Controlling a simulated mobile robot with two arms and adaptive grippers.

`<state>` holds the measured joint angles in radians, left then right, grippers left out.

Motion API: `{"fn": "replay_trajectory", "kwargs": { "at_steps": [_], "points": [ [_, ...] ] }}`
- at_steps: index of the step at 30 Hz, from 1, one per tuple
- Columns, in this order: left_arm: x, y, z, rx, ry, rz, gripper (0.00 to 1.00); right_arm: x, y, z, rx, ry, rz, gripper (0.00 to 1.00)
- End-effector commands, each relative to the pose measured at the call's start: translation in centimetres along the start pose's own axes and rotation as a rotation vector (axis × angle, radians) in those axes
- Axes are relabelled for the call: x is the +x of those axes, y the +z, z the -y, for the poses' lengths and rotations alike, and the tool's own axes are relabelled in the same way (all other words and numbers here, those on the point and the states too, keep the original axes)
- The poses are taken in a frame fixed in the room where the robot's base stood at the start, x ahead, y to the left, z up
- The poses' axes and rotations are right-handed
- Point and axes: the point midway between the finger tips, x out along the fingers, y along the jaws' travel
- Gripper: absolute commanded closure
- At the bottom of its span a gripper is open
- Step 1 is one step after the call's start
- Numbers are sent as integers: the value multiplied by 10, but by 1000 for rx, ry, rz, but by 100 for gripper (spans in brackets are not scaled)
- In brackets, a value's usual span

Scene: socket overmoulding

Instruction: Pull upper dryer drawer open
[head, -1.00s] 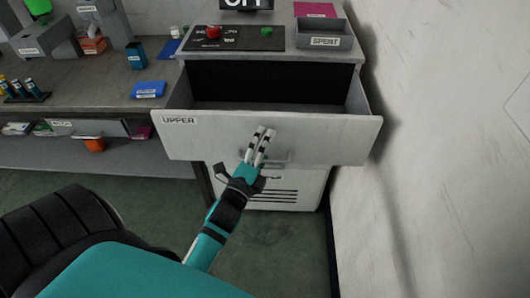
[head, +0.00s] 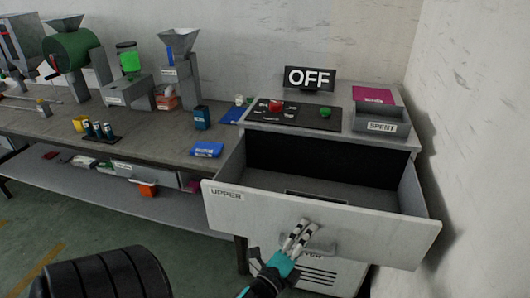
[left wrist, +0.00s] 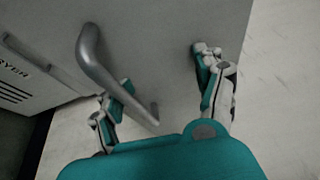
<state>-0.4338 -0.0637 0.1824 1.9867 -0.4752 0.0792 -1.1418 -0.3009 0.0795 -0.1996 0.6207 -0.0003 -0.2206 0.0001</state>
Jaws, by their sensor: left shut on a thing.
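The upper dryer drawer (head: 370,228), a pale grey front labelled UPPER, stands pulled well out of the dryer cabinet (head: 352,119) in the head view. Its inside shows a grey floor, a dark back and a dark-edged flat patch near the front; I see no loose part in it. My left gripper (head: 298,236) is at the middle of the drawer front, shut on the bar handle (head: 322,252). In the left wrist view, the handle (left wrist: 92,60) runs between the fingers of the gripper (left wrist: 165,85). My right gripper is not in view.
On the dryer top are an OFF sign (head: 309,78), a black panel with red and green buttons (head: 300,115) and a SPENT tray (head: 382,126). A workbench (head: 150,145) with machines stands to the left. A white wall (head: 470,130) stands close on the right.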

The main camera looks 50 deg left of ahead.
Motion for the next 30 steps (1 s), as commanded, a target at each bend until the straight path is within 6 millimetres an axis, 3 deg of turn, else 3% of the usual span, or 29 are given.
{"fn": "replay_trajectory", "kwargs": {
  "at_steps": [1, 12, 30],
  "points": [
    [-1, 6, 15, 10, -33, 6, 56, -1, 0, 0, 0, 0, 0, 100],
    [-28, 5, 10, 7, -30, 6, 65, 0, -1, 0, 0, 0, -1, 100],
    [-71, 3, 2, 3, -24, 4, 66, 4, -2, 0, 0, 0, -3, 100]
  ]
}}
